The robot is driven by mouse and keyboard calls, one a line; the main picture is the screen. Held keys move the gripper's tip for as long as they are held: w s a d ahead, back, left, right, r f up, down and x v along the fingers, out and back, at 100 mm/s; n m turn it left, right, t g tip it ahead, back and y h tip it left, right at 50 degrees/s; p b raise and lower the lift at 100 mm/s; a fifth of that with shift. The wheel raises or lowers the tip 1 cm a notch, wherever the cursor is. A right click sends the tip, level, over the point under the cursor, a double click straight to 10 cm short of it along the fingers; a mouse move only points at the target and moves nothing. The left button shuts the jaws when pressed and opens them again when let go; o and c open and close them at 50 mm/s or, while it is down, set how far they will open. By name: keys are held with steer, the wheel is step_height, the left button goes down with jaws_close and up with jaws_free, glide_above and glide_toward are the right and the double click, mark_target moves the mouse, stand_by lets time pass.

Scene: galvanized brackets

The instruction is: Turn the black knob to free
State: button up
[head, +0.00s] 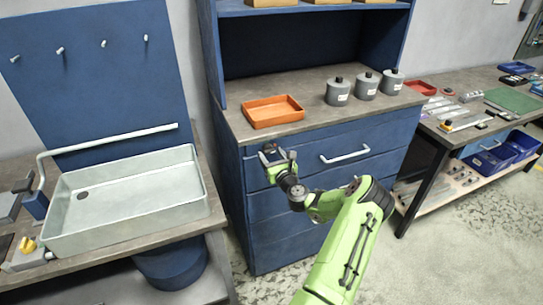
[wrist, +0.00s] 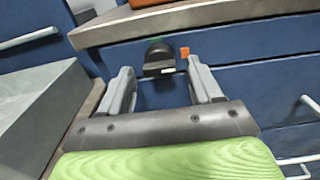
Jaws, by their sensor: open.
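The black knob (wrist: 157,58) is on the blue drawer front, just under the worktop edge, in the wrist view. It has a dark grip with a small white mark low on its right side. In the head view, my gripper (head: 270,153) is at the cabinet's upper left front and mostly hides the knob.
The blue cabinet (head: 300,225) carries an orange tray (head: 272,110) and three grey canisters on its worktop (head: 310,88). A white drawer handle (head: 345,155) sticks out right of my gripper. A metal sink (head: 125,200) stands to the left. Floor is open at the lower right.

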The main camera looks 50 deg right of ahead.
steer(key=c, duration=1)
steer(key=shift+c, duration=0.2)
steer(key=shift+n, duration=0.3)
steer(key=shift+d+r+n+b, duration=0.1)
steer(key=shift+n+b, duration=2.9)
steer(key=shift+n, duration=1.35)
steer(key=shift+d+r+n+b, duration=0.1)
steer(key=shift+n+b, duration=2.85)
steer(key=shift+n, duration=1.4)
